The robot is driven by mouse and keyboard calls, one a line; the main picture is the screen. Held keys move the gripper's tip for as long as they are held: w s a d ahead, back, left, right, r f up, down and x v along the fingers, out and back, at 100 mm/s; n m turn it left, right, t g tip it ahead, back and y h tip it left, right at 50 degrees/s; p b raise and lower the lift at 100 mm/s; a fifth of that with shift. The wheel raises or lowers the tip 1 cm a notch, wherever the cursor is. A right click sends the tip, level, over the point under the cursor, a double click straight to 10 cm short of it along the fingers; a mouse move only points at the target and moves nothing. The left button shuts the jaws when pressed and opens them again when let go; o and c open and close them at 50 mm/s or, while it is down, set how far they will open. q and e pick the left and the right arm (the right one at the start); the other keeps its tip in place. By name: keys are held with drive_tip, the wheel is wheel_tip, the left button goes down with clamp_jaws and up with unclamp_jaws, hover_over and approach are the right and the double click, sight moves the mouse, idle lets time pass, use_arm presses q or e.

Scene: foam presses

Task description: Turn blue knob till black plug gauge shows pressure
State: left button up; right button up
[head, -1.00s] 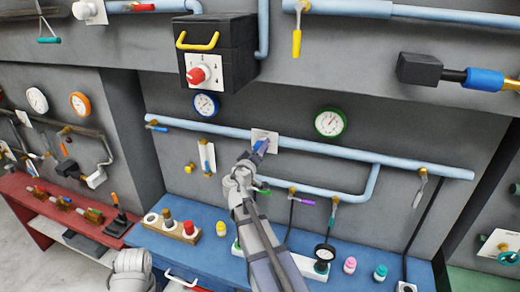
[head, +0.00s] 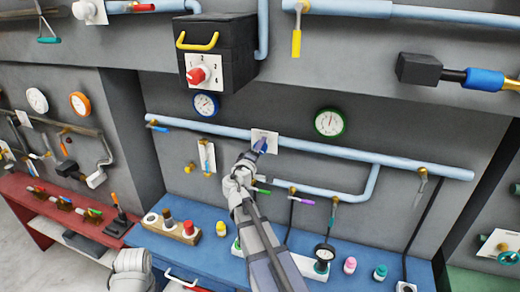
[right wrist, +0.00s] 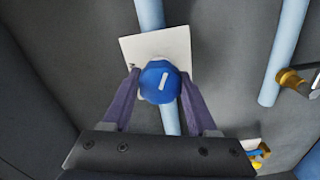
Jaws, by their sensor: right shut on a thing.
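The blue knob (right wrist: 160,82) sits on a white square plate (right wrist: 178,50) on the pipe. It carries a white mark that stands nearly upright in the right wrist view. My right gripper (head: 262,146) is shut on the knob, one purple finger on each side; the fingers (right wrist: 160,88) show in the right wrist view. A small black-rimmed gauge (head: 324,252) stands on the blue bench and joins a black hose. Its face is too small to read, and I cannot tell whether it is the task's plug gauge. My left gripper is not in view.
A light-blue pipe (head: 410,169) runs along the wall, with several coloured valve handles below it. A black box (head: 225,60) with a red knob hangs above. A green-rimmed gauge (head: 330,122) is at upper right. Several jars stand on the blue bench (head: 205,255).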

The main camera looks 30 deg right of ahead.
idle(0.3)
drive_tip(key=o, duration=1.4)
drive_tip(key=v, duration=0.8)
drive_tip(key=shift+d, duration=0.1)
drive_tip(key=x, duration=0.8)
drive_tip(key=shift+w, duration=0.1)
